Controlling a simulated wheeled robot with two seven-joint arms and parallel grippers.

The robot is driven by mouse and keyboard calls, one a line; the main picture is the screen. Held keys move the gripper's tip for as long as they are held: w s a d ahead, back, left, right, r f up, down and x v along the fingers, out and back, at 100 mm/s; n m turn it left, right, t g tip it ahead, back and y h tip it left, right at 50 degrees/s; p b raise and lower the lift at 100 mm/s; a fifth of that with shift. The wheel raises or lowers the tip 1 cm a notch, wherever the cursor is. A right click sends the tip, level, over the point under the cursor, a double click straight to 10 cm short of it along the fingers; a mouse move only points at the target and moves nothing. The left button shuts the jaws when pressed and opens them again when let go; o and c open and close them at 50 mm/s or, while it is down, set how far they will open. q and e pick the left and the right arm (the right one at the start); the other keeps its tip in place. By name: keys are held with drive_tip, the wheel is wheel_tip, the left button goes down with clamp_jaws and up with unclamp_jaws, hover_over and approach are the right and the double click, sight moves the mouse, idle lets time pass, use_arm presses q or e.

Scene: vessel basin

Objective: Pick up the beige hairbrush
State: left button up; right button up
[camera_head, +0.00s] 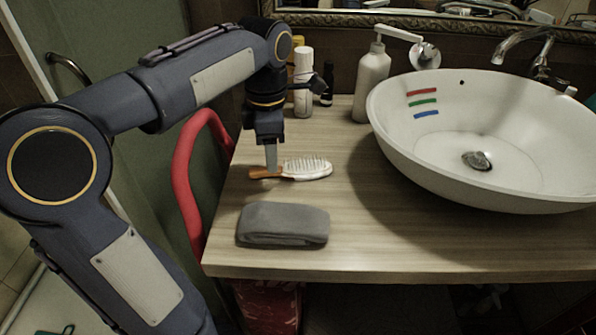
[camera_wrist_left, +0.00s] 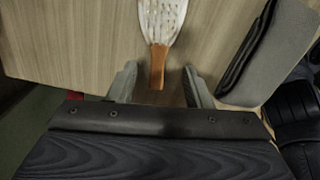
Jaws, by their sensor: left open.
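The beige hairbrush (camera_head: 308,168) lies on the wooden counter, bristles up, with its brown handle pointing left. My left gripper (camera_head: 271,157) points down at the handle, and its near finger hides part of the handle. In the left wrist view the brush head (camera_wrist_left: 162,18) is at the top, and the brown handle (camera_wrist_left: 158,68) reaches down toward the space between the fingers. The left gripper (camera_wrist_left: 158,88) is open, with one finger on each side of the handle end and gaps on both sides. My right gripper is in neither view.
A folded grey towel (camera_head: 283,224) lies in front of the brush, near the counter's front edge. A white basin (camera_head: 400,150) stands at the right. A soap dispenser (camera_head: 372,82) and several bottles stand behind. A red curved rail (camera_head: 183,165) is left of the counter.

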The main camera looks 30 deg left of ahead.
use_arm(q)
wheel_tip(320, 180, down, 4)
drive_tip(key=shift+w+a+r+b, duration=0.1)
drive_tip(key=shift+r+b, duration=0.05)
drive_tip(key=shift+b, duration=0.3)
clamp_jaws()
drive_tip(key=shift+r, duration=0.15)
